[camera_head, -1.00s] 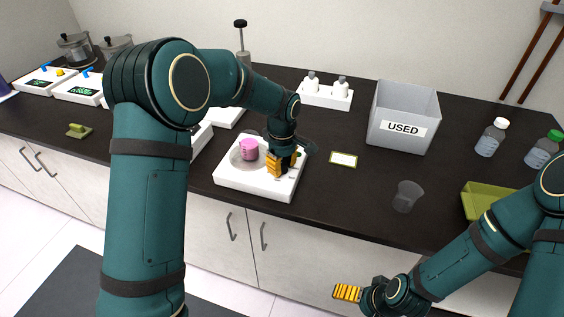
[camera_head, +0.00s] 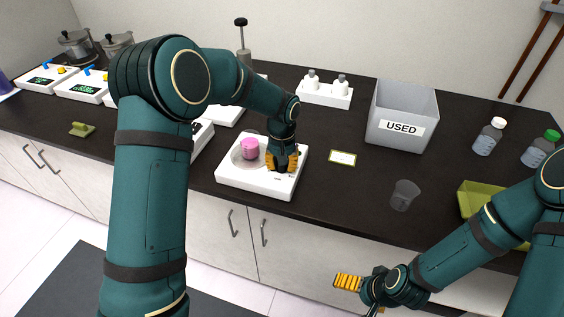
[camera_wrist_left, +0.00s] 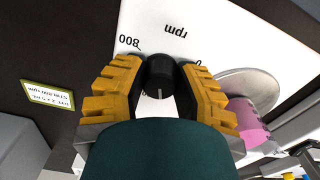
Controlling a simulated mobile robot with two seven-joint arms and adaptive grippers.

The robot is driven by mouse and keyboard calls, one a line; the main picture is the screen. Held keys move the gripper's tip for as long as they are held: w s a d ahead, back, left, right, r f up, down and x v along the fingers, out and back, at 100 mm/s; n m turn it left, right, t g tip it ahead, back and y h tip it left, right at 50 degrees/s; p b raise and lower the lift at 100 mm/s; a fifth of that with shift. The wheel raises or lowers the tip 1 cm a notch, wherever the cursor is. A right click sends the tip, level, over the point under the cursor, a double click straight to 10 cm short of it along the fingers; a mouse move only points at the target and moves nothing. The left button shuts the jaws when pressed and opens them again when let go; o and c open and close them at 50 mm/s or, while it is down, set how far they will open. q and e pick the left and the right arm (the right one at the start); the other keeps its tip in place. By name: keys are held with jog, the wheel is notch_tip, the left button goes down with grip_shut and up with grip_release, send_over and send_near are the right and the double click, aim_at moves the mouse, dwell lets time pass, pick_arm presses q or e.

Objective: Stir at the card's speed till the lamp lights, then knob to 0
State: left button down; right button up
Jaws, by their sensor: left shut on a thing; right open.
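The white stirrer (camera_head: 232,183) stands near the counter's front edge. A beaker of pink liquid (camera_head: 250,149) sits on its round plate, and shows in the left wrist view (camera_wrist_left: 248,122). My left gripper (camera_head: 284,163) is shut on the black knob (camera_wrist_left: 160,72), its yellow fingers on either side. The knob's white mark points to the bottom of the wrist picture; "800" is at upper left and "0" at right. The small card (camera_head: 342,158) lies right of the stirrer; its writing is too small to read surely. I cannot make out a lamp. My right gripper (camera_head: 348,284) is open and empty, before the counter.
A grey bin marked USED (camera_head: 402,104) and a white rack of bottles (camera_head: 325,96) stand behind. A clear cup (camera_head: 404,195), a green tray (camera_head: 478,190) and two capped bottles (camera_head: 488,137) are at right. Bare counter surrounds the card.

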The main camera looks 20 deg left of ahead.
pick_arm(q)
jog(key=m+p, duration=0.1)
jog(key=m, duration=0.6)
jog(key=shift+s+f, duration=0.1)
jog(key=shift+s, duration=0.05)
jog(key=m+p, duration=0.1)
jog(key=m, duration=0.3)
jog(key=shift+a, duration=0.1)
jog(key=m+p, duration=0.1)
jog(key=m, duration=0.2)
jog(key=shift+m, duration=0.3)
jog(key=m+p, duration=0.1)
jog(key=m, duration=0.2)
jog(key=shift+m, duration=0.3)
jog(key=m+p, duration=0.1)
jog(key=m, duration=0.2)
jog(key=shift+m, duration=0.3)
jog(key=m+p, duration=0.2)
jog(key=m, duration=0.4)
jog(key=shift+w+m, duration=0.2)
jog(key=shift+m, duration=0.1)
